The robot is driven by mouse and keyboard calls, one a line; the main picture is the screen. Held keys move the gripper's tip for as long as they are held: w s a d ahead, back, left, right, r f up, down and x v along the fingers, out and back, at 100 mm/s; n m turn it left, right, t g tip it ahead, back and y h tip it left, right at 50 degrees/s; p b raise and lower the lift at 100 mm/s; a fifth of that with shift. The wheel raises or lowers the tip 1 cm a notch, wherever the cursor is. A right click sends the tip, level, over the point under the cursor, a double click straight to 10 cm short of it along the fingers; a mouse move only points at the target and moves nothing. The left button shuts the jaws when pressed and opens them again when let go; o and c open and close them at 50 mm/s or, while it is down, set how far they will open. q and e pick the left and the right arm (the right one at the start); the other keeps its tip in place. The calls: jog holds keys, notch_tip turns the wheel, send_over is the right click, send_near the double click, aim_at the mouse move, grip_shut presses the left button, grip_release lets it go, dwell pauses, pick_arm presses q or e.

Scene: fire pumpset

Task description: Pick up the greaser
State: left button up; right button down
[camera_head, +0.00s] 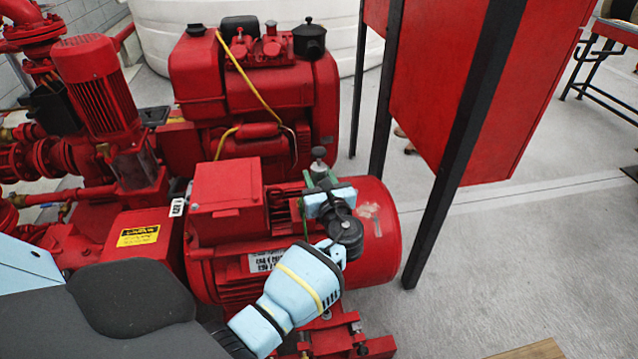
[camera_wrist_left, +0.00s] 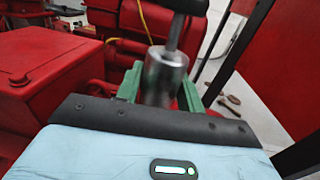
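The greaser (camera_head: 319,166) is a small silver cylinder with a dark knob on a short stem. It stands over the red motor in the head view and shows close up in the left wrist view (camera_wrist_left: 165,76). My left gripper (camera_head: 321,183) has green fingers, one on each side of the silver cylinder. The fingers lie very close to its sides in the left wrist view. I cannot tell whether they press on it. Whether the greaser's foot rests on anything is hidden. My right gripper is not in view.
The red motor (camera_head: 225,195) lies below and beside my left gripper. A red engine (camera_head: 255,95) with a yellow cable stands behind. A red cabinet (camera_head: 470,80) on black legs stands to the right.

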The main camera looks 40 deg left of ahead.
aim_at(319, 167)
pick_arm(q)
jog(key=c, duration=0.7)
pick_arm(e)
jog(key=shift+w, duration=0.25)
pick_arm(q)
jog(key=shift+r, duration=0.1)
